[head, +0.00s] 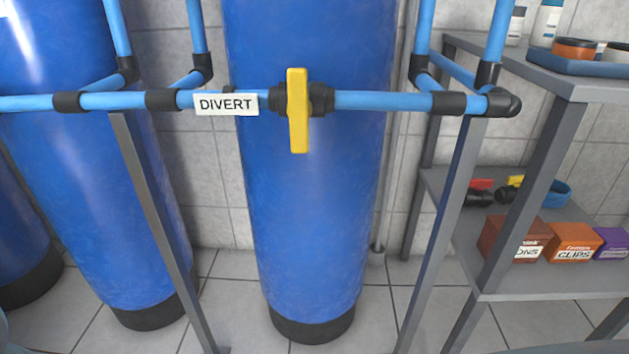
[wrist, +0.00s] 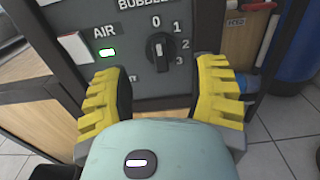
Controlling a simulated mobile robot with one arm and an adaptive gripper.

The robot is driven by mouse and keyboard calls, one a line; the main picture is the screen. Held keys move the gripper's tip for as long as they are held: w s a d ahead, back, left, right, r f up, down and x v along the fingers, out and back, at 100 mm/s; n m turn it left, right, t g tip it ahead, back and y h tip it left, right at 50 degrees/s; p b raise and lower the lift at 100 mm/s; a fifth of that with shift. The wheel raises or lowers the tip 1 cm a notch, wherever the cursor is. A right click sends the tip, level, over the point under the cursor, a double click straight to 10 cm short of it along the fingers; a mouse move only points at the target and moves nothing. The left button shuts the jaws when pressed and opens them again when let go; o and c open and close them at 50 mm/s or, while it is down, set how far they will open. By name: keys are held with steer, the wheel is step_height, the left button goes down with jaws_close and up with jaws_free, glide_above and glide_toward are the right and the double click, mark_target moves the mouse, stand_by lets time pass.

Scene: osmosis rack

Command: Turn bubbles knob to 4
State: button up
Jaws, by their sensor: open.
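In the wrist view, the bubbles knob (wrist: 159,52) is a black rotary knob on a dark grey panel (wrist: 181,87). The numbers 0, 1, 2 and 3 run clockwise from its top down its right side, and its pale mark points up, near 0. A 4 is not visible. The label above is cut off and reads "BUBBLE". My gripper (wrist: 161,66) has yellow ribbed fingers, spread wide and empty, one on each side below the knob. I see no contact with the knob. The head view shows neither knob nor gripper.
Left of the knob are a white AIR switch (wrist: 75,46) and a lit green indicator (wrist: 107,52). The head view shows blue pipes with a yellow DIVERT valve handle (head: 298,110), blue tanks (head: 310,210) and a grey shelf (head: 530,283) with boxes at right.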

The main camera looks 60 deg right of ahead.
steer(key=shift+b+x, duration=0.7)
steer(key=shift+x, duration=2)
steer(key=shift+d, duration=0.1)
steer(key=shift+s+f, duration=0.1)
steer(key=c, duration=1)
